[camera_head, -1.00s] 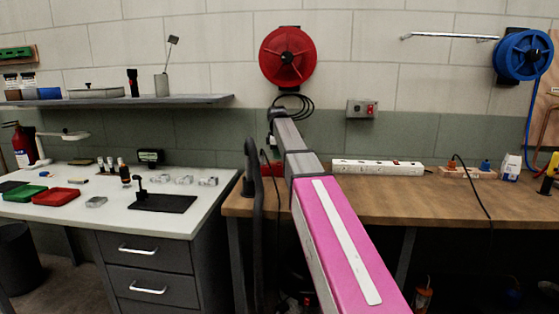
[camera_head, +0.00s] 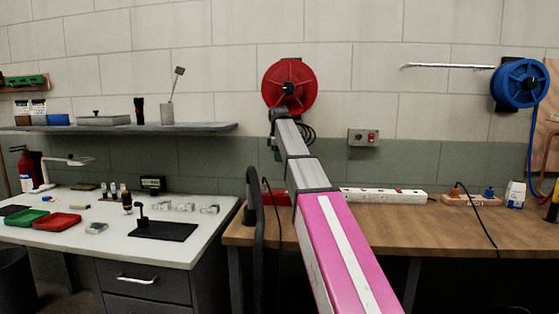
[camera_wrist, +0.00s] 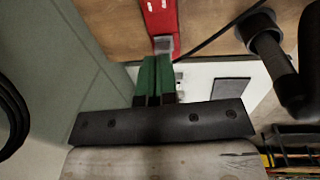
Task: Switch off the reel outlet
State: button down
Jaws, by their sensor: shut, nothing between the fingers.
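The switch position is too small to tell. My arm reaches forward, its far end in front of the reel's lower part, left of the box. In the wrist view my gripper's green fingers (camera_wrist: 155,76) are together and empty. The fingers are hard to make out in the head view. The outlet box does not show in the wrist view.
Below the box, a white power strip (camera_head: 384,194) lies on the wooden bench (camera_head: 420,218). A red object (camera_wrist: 160,18) lies on the bench in the wrist view. A blue reel (camera_head: 520,83) hangs at right. Wall around the box is clear.

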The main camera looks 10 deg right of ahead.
jog(key=shift+w+d, duration=0.4)
jog(key=shift+w, duration=0.25)
send_near(282, 191)
jog(key=f, duration=0.5)
jog(key=w+f, duration=0.1)
jog(key=f, duration=0.1)
jog(key=shift+w+f, duration=0.1)
jog(key=shift+f, duration=0.15)
jog(key=shift+f, duration=0.25)
